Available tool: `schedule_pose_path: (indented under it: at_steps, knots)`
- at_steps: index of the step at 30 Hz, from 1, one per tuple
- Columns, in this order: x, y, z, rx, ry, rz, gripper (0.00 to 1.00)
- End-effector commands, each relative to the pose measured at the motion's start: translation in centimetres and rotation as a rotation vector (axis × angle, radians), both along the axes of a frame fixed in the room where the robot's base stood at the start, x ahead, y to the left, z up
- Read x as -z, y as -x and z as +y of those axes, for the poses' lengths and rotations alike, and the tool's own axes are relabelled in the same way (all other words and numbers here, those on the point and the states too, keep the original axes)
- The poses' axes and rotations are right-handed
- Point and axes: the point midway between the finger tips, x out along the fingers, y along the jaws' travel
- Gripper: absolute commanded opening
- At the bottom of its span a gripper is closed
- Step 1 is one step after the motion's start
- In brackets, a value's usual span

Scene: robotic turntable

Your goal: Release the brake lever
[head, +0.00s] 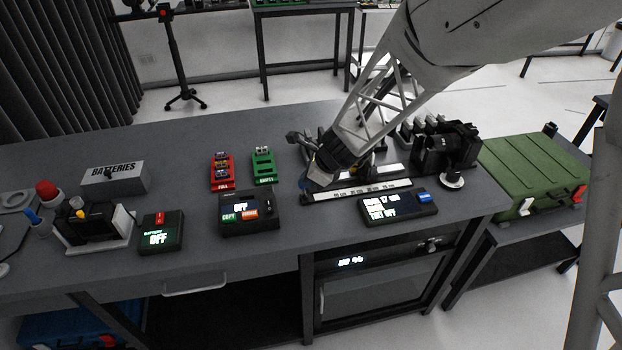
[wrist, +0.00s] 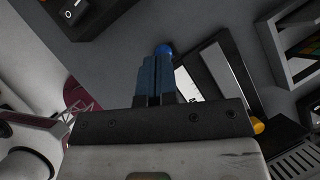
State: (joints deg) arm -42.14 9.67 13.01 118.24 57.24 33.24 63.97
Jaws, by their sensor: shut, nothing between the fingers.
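My gripper (head: 310,184) is low at the left end of a black device with a white scale strip (head: 372,188) in the head view. Its two blue fingers (wrist: 155,76) are together and empty in the wrist view. I cannot tell for sure which part is the brake lever. My arm hides part of the device behind the gripper.
A display panel (head: 399,207) lies in front of the device. Black machinery (head: 446,150) stands at its right end. A yellow knob (wrist: 258,126) shows in the wrist view.

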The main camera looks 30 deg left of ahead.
Motion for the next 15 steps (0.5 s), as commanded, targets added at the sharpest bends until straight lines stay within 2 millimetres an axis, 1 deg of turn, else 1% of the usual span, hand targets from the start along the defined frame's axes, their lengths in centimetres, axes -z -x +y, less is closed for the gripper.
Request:
schedule_pose_path:
  at_steps: [4, 15]
  knots:
    - [0.01, 0.38, 0.39, 0.000, 0.000, 0.000, 0.00]
    - [-0.17, 0.31, 0.37, 0.001, -0.001, 0.001, 0.00]
